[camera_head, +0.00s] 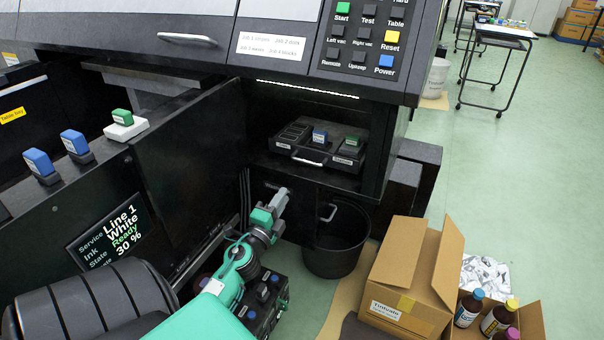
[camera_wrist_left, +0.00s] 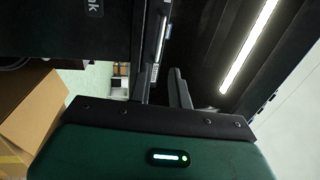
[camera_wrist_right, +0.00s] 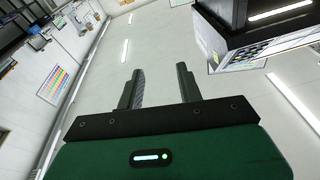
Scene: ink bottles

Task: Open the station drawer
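The black station (camera_head: 285,172) has a recess holding a black tray (camera_head: 310,160) with a pale front handle. Below it are dark fronts, one with a bar handle (camera_head: 328,213). I cannot tell for certain which front is the station drawer. My left gripper (camera_head: 281,194) is close in front of the lower left front, partly covering it. In the left wrist view its fingers (camera_wrist_left: 160,88) are apart, with a narrow silvery bar (camera_wrist_left: 160,45) beyond them in line with the gap; contact is unclear. My right gripper (camera_wrist_right: 160,85) is open and empty, seen only in its wrist view.
A black bin (camera_head: 338,245) stands right under the station's right side. An open cardboard box (camera_head: 405,275) and a box with bottles (camera_head: 497,318) stand at the lower right. A dark panel (camera_head: 190,150) borders the left arm.

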